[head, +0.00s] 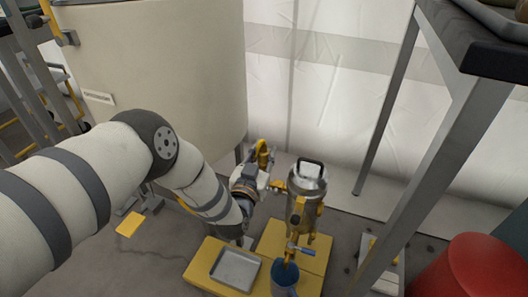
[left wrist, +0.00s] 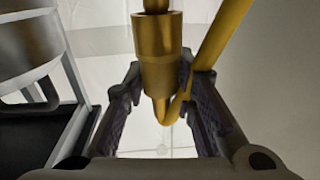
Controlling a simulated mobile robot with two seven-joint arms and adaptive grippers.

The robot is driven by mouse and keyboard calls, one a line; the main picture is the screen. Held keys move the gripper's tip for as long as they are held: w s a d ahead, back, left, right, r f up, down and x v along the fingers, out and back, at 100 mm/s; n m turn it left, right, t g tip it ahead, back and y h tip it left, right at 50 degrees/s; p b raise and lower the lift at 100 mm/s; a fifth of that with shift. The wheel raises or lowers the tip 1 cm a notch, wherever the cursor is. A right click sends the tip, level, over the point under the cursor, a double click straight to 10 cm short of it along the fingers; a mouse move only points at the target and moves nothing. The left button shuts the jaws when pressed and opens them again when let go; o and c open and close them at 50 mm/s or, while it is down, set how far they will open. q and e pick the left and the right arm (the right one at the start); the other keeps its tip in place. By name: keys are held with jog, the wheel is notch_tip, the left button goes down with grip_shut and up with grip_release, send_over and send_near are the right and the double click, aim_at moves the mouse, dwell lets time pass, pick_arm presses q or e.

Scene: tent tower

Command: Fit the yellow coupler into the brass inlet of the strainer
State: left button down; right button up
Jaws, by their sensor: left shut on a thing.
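The strainer (head: 309,188) is a steel canister with a black top handle, standing upright right of my left gripper in the head view. A short brass-yellow stub, seemingly its inlet (head: 278,186), sticks out on its left side towards the gripper. My left gripper (head: 257,172) is shut on the yellow coupler (head: 262,153). In the left wrist view the coupler (left wrist: 157,60) is a stepped yellow cylinder between the fingers (left wrist: 160,85), with a yellow bent pipe beside it. The coupler and inlet look apart. The inlet cannot be made out in the wrist view. My right gripper is out of view.
The strainer stands on a yellow platform (head: 262,239) with a grey tray (head: 235,268). A blue cup (head: 285,277) sits below a blue-handled valve (head: 301,250). A large cream tank (head: 165,60) stands behind; a metal frame (head: 445,135) and red drum (head: 475,268) are right.

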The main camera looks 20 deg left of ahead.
pick_arm(q)
jog(key=shift+f+b, duration=0.55)
jog(key=shift+f, duration=0.45)
jog(key=c, duration=1.2)
grip_release()
jog(key=shift+c, duration=0.2)
jog(key=s, duration=1.2)
jog(key=shift+d, duration=0.25)
